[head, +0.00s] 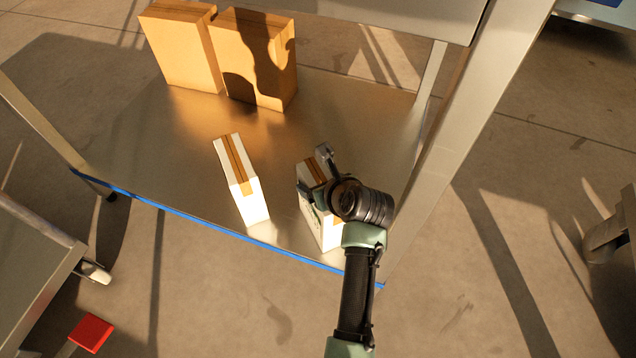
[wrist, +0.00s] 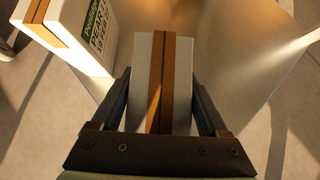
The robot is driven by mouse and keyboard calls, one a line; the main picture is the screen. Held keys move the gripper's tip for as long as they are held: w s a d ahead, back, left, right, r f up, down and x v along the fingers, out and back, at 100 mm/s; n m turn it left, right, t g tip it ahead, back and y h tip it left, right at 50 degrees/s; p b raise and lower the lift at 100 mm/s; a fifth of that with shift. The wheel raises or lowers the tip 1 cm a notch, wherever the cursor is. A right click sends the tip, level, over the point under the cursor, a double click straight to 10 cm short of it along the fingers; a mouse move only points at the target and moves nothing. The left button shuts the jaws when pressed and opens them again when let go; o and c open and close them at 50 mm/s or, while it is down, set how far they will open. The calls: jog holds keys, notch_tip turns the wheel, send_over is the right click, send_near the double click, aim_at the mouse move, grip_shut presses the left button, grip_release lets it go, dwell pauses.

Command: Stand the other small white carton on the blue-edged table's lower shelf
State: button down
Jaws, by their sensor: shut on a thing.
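One small white carton (head: 242,181) with a tan tape strip stands on the lower shelf (head: 150,140) of the blue-edged table. The other small white carton (head: 329,232) is to its right, partly hidden by my arm. My gripper (head: 318,173) is shut on this carton from above. In the wrist view the held carton (wrist: 140,85) is upright between the two fingers (wrist: 161,100), tape strip facing the camera. The first carton (wrist: 92,35) shows at upper left in the wrist view, with a green and white label. Whether the held carton's base touches the shelf is hard to tell.
Two larger brown boxes (head: 180,50) (head: 262,62) stand at the back of the shelf. A table leg (head: 455,130) rises to the right of my gripper, and the upper level (head: 400,15) overhangs the back.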

jog(key=shift+w+r, duration=0.1)
jog(key=shift+r, duration=0.15)
jog(key=shift+f, duration=0.15)
grip_release()
jog(key=shift+f, duration=0.25)
jog(key=shift+r, duration=0.15)
jog(key=p+v, duration=0.5)
jog(key=v, duration=0.1)
jog(key=shift+s+d+r, duration=0.1)
jog(key=shift+s+r, duration=0.15)
jog(key=shift+r, duration=0.05)
jog(key=shift+s+d+r+p, duration=0.2)
jog(key=shift+s+p, duration=0.15)
jog(key=shift+p, duration=0.05)
